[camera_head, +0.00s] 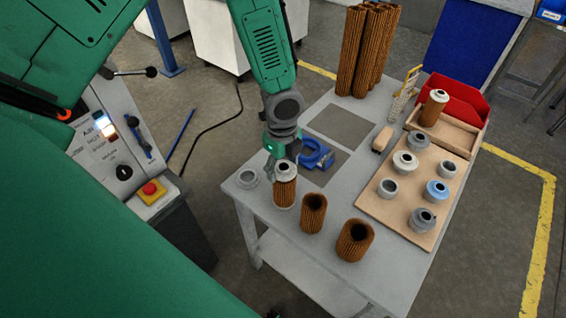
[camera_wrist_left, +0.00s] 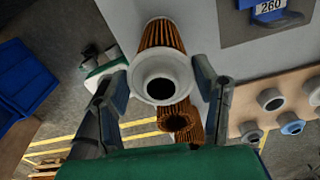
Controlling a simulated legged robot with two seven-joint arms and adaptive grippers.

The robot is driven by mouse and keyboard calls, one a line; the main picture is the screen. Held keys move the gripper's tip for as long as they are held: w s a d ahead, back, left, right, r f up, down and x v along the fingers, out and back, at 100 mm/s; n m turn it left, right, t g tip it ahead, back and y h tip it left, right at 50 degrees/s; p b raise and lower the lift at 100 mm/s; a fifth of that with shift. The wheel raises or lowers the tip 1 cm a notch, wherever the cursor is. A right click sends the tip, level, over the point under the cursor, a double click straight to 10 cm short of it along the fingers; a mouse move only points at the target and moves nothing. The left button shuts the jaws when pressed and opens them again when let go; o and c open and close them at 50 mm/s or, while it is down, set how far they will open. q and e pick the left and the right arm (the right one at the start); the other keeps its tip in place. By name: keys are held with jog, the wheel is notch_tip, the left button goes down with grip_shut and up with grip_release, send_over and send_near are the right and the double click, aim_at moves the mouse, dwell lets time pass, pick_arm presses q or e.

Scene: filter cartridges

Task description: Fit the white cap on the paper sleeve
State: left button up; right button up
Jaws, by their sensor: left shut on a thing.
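A brown pleated paper sleeve (camera_head: 285,194) stands upright near the left end of the grey table. The white cap (camera_head: 285,171) is at its top end, lined up with it; I cannot tell how fully it is seated. In the left wrist view the white cap (camera_wrist_left: 162,84) faces the camera, with the sleeve (camera_wrist_left: 162,36) behind it. My left gripper (camera_head: 281,160) is shut on the white cap, its fingers (camera_wrist_left: 163,80) on either side. My right gripper is not in view.
Two open brown sleeves (camera_head: 313,213) (camera_head: 355,240) stand to the right. A blue object (camera_head: 316,154) lies behind. A wooden board (camera_head: 385,208) holds several caps. Tall sleeves (camera_head: 367,50) stand at the back.

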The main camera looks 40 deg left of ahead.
pick_arm(q)
jog(key=shift+a+f+b, duration=0.1)
jog(key=shift+f+b, duration=0.25)
jog(key=shift+f, duration=0.3)
jog(key=o, duration=1)
jog(key=shift+r, duration=0.2)
notch_tip(320, 180, up, 12)
jog(key=shift+f, duration=0.25)
jog(key=shift+w, duration=0.1)
